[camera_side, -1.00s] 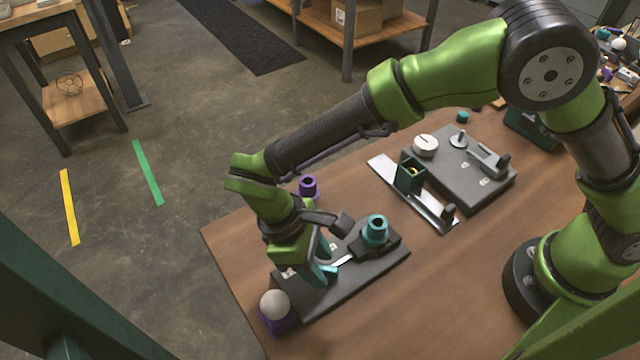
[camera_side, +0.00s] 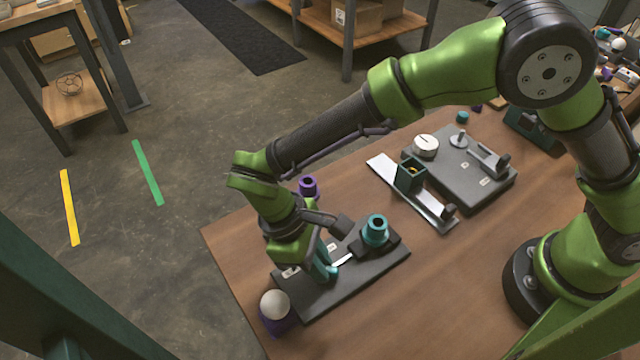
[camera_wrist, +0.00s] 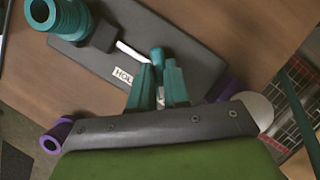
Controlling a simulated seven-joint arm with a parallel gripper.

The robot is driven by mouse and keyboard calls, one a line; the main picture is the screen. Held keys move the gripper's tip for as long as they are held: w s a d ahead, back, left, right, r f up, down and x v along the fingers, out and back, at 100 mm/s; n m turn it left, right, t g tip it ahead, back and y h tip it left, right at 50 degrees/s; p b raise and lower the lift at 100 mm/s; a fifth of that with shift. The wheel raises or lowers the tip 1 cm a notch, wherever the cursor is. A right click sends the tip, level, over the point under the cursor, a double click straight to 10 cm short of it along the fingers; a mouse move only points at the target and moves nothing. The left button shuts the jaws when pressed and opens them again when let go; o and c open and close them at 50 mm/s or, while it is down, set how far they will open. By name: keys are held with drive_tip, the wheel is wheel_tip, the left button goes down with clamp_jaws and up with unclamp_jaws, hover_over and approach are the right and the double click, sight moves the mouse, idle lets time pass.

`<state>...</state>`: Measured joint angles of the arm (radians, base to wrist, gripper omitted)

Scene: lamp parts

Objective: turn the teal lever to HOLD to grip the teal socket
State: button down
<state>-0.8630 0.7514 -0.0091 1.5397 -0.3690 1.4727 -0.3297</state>
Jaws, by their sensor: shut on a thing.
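The teal socket (camera_side: 376,230) stands upright in a dark holder on the grey base plate (camera_side: 375,268). It also shows at the upper left of the wrist view (camera_wrist: 58,16). The teal lever has a pale arm (camera_wrist: 131,51) that runs from the holder to a teal knob (camera_wrist: 158,56). My gripper (camera_wrist: 159,88) has teal fingers shut on the lever's knob end. A white HOLD label (camera_wrist: 124,77) lies on the plate just left of the fingers in the wrist view. In the side view my gripper (camera_side: 328,272) hides part of the plate.
A white ball on a purple base (camera_side: 275,306) stands close to the plate's front left end. A purple socket (camera_side: 308,187) stands behind my gripper. A second grey plate (camera_side: 460,170) with a white dial and a green block on a metal strip lie farther back. Bare wood lies between.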

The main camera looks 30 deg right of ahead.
drive_tip(key=m, duration=0.2)
drive_tip(key=m+y, duration=0.1)
drive_tip(key=m, duration=0.1)
drive_tip(key=shift+w+d+m+g+y, duration=0.1)
drive_tip(key=shift+d+m+g+y, duration=0.05)
drive_tip(key=shift+m+g+y, duration=0.2)
drive_tip(key=m+y, duration=0.1)
drive_tip(key=m, duration=0.3)
drive_tip(key=shift+d+r+m+g+y, duration=0.1)
drive_tip(key=shift+m+g+y, duration=0.15)
drive_tip(key=shift+y, duration=0.1)
drive_tip(key=m, duration=0.2)
drive_tip(key=m+y, duration=0.1)
drive_tip(key=m, duration=0.1)
drive_tip(key=shift+d+m+y, duration=0.1)
drive_tip(key=shift+m+y, duration=0.2)
drive_tip(key=shift+m+t+y, duration=0.6)
drive_tip(key=shift+m+t, duration=0.1)
drive_tip(key=shift+m, duration=1.1)
drive_tip(key=c, duration=1.1)
unclamp_jaws()
drive_tip(key=v, duration=1.6)
drive_tip(key=shift+d+r, duration=0.2)
drive_tip(key=shift+r, duration=0.15)
